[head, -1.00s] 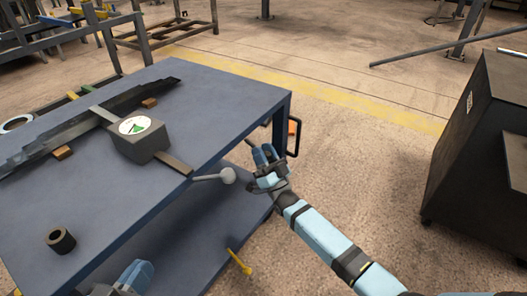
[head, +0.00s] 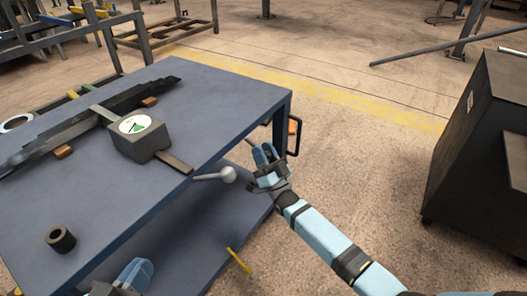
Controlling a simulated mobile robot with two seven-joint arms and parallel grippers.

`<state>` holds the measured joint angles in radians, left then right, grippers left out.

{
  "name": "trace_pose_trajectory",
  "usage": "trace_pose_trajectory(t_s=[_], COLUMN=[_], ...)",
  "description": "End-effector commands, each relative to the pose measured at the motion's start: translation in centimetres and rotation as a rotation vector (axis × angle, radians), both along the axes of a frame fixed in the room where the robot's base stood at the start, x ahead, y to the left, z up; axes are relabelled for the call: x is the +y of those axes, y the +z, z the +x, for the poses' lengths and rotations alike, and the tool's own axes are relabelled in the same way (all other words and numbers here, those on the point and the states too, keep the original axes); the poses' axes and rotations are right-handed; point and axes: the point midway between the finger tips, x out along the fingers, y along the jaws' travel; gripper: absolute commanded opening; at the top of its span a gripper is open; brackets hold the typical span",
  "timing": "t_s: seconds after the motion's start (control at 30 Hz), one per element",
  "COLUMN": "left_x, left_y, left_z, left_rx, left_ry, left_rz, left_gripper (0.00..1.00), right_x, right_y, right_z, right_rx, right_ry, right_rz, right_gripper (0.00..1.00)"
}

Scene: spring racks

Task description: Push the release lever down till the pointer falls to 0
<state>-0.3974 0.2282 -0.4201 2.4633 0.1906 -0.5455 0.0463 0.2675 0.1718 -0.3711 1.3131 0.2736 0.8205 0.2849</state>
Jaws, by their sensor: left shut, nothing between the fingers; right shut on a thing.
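The grey gauge box (head: 137,146) sits on the blue bench, its round white dial (head: 135,125) with a green sector facing up. The pointer is too small to read surely. The release lever (head: 209,177), a pale grey rod with a round knob (head: 228,174), sticks out past the bench's right edge. My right gripper (head: 262,156) is just right of the knob, apart from it as far as I can tell. It is shut on a thin dark piece (head: 250,142), mostly hidden by the fingers. My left gripper (head: 137,272) is shut and empty, low at the bottom edge.
The blue bench (head: 120,205) holds a long dark spring rack (head: 60,137), small wooden blocks (head: 63,152) and a dark ring (head: 61,239). A black bench handle (head: 294,138) is close beside my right gripper. A yellow tool (head: 238,260) lies low. A dark cabinet (head: 480,150) stands right.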

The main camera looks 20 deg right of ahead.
Motion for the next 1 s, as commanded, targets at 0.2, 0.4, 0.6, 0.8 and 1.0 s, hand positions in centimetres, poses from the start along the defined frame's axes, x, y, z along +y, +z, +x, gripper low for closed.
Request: trace_pose_trajectory(t_s=[0.2,0.4,0.6,0.8,1.0], left_x=[0.0,0.0,0.0,0.0,0.0], left_y=[-0.1,-0.1,-0.1,-0.1,0.4], left_z=[0.0,0.0,0.0,0.0,0.0], left_rx=[0.001,0.001,0.002,0.003,0.005], left_ry=[0.0,0.0,0.001,0.001,-0.001], left_rz=[0.001,0.0,0.0,0.001,-0.005], left_gripper=[0.0,0.0,0.0,0.0,0.0], right_x=[-0.1,-0.1,-0.1,0.0,-0.4], right_y=[-0.5,-0.5,-0.3,-0.2,-1.3], right_z=[0.1,0.1,0.1,0.0,-1.3], right_rx=[0.012,0.012,0.007,0.004,0.006], right_ry=[-0.003,-0.003,-0.003,-0.001,-0.001], right_rz=[-0.005,-0.005,-0.003,-0.002,-0.002], right_gripper=[0.0,0.0,0.56,0.56,0.56])
